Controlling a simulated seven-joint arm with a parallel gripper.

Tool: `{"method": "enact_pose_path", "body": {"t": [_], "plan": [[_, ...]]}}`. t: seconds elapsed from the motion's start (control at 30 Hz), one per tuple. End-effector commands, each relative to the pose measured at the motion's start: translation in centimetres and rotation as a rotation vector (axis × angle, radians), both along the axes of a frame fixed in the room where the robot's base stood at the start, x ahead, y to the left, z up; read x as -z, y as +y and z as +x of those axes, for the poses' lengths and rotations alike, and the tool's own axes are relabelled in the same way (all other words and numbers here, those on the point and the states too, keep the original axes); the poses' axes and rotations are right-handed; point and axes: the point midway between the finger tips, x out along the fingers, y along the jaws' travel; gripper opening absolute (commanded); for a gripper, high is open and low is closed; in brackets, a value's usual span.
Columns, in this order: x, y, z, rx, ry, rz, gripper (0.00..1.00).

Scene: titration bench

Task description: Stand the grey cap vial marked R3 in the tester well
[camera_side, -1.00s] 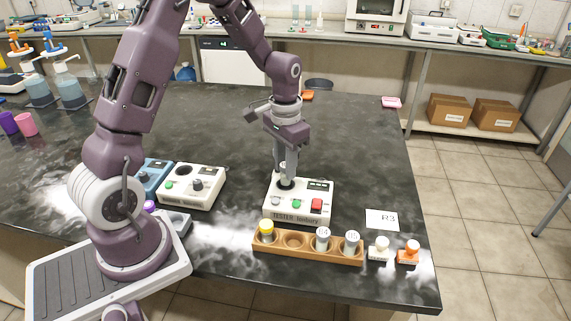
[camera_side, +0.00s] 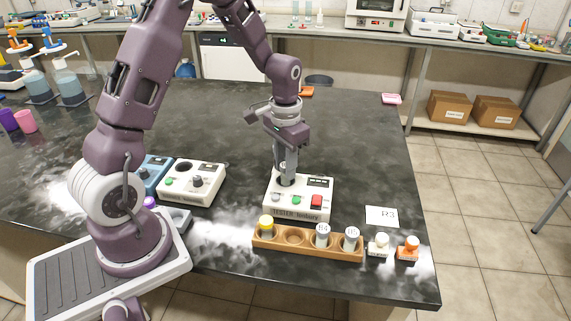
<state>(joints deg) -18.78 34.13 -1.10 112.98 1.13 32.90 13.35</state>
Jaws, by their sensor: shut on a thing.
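The white tester (camera_side: 296,207), labelled TESTER turbidity, stands on the dark bench, with green, grey and red buttons on its front. Its dark well (camera_side: 275,183) is at the top left of the box. My gripper (camera_side: 286,178) points down right at the well and is shut on a vial. The vial is mostly hidden by the fingers and the well, so its mark and how deep it sits cannot be read. A card marked R3 (camera_side: 382,216) lies on the bench to the right of the tester.
A wooden rack (camera_side: 294,250) in front of the tester holds a yellow-capped vial (camera_side: 266,224) and grey-capped vials marked 4 (camera_side: 322,234) and 5 (camera_side: 352,238); one hole is empty. White (camera_side: 379,244) and orange (camera_side: 408,248) stoppered items stand to its right. Another white device (camera_side: 192,184) stands left.

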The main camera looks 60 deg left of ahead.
Motion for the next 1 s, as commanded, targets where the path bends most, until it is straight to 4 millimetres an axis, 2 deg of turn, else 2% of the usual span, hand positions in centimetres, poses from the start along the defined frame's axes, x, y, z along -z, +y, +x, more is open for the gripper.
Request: {"method": "enact_pose_path", "body": {"t": [0.97, 1.0], "plan": [[1.7, 0.0, 0.0, 0.000, 0.000, 0.000, 0.00], [1.7, 0.0, 0.0, 0.000, 0.000, 0.000, 0.30]]}}
